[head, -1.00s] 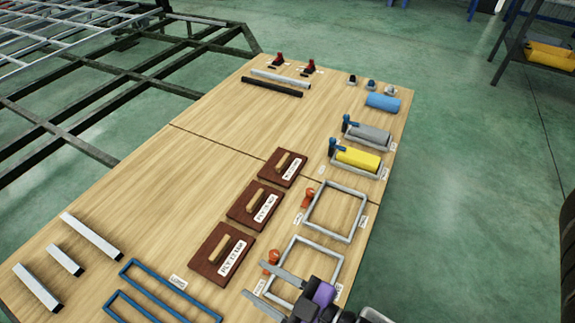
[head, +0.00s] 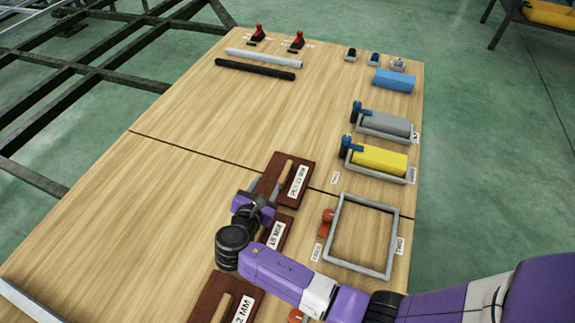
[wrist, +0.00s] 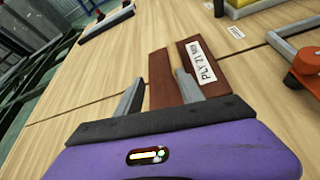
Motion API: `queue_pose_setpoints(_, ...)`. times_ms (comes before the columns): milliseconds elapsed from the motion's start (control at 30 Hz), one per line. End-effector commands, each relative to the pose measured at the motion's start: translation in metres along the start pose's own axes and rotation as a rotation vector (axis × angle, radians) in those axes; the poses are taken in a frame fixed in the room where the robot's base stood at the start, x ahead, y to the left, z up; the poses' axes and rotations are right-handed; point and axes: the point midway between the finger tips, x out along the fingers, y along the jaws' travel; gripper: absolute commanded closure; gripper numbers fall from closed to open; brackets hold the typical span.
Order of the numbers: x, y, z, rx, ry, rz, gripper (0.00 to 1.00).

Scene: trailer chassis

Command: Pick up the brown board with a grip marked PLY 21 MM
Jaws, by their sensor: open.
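The brown board marked PLY 21 MM (head: 304,164) is the farthest of three brown boards in the head view, lying flat. In the wrist view the fingers (wrist: 159,78) stand apart in front of the board. I cannot tell their height above it.
Two similar boards, the middle one (head: 284,228) and the near one (head: 207,302), are partly hidden by my arm.

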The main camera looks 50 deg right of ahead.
Motion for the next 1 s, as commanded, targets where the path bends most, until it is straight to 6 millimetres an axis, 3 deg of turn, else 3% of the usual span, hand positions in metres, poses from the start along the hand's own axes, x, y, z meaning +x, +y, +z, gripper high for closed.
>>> queue_pose_setpoints(100, -0.001, -0.018, 0.009, -0.115, -0.037, -0.074, 0.55)
queue_pose_setpoints(200, 0.000, -0.023, 0.009, -0.161, -0.037, -0.095, 0.55)
queue_pose_setpoints(567, 0.035, -0.027, 0.005, -0.170, -0.034, -0.093, 0.55)
queue_pose_setpoints(800, 0.068, -0.030, 0.002, -0.169, -0.034, -0.091, 0.55)
queue_pose_setpoints(1000, 0.078, -0.031, 0.004, -0.169, -0.033, -0.090, 0.55)
